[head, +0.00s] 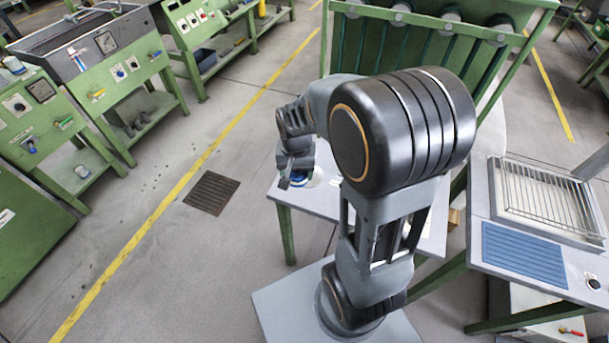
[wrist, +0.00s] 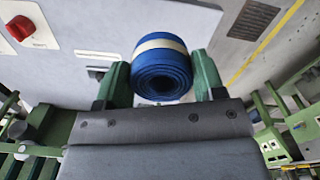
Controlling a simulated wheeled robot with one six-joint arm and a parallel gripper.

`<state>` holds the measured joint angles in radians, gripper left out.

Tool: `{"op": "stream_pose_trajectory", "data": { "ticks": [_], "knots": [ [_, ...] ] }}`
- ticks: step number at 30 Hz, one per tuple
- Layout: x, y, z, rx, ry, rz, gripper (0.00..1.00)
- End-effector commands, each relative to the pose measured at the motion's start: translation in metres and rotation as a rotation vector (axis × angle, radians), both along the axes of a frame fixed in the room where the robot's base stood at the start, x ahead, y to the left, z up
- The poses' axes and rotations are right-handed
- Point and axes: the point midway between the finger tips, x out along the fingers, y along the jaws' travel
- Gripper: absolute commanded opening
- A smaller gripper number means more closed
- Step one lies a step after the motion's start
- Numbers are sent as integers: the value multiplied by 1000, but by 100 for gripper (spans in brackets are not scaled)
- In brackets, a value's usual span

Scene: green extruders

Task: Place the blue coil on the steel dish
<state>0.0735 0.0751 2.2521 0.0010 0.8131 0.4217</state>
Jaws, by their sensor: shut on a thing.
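The blue coil (wrist: 162,78) is a rolled blue band with a white stripe around it. In the wrist view it sits between the two green fingers of my gripper (wrist: 161,72), which is shut on it. In the head view my gripper (head: 287,181) hangs over the left part of the grey table, and a small bit of blue (head: 302,174) shows beside it. A pale round edge (head: 317,180) shows just right of that blue; I cannot tell whether it is the steel dish. My arm hides much of the table there.
The grey table (head: 290,198) has green legs. A second table at right holds a wire rack (head: 545,195) and a blue ribbed mat (head: 523,254). Green machines (head: 120,75) line the left. In the wrist view a red knob (wrist: 20,28) is at upper left.

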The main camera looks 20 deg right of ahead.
Motion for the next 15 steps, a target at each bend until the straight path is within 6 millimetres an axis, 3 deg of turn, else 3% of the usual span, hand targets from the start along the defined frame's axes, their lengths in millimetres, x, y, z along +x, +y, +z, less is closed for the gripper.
{"op": "stream_pose_trajectory", "data": {
  "ticks": [3, 9, 12, 15],
  "knots": [
    [-23, -5, 14, 1, -7, -140, 37],
    [-47, -8, 28, 1, -1, -293, 37],
    [-45, -12, 27, 0, 2, -327, 37],
    [-31, -20, 20, 1, 6, -338, 37]
  ]
}}
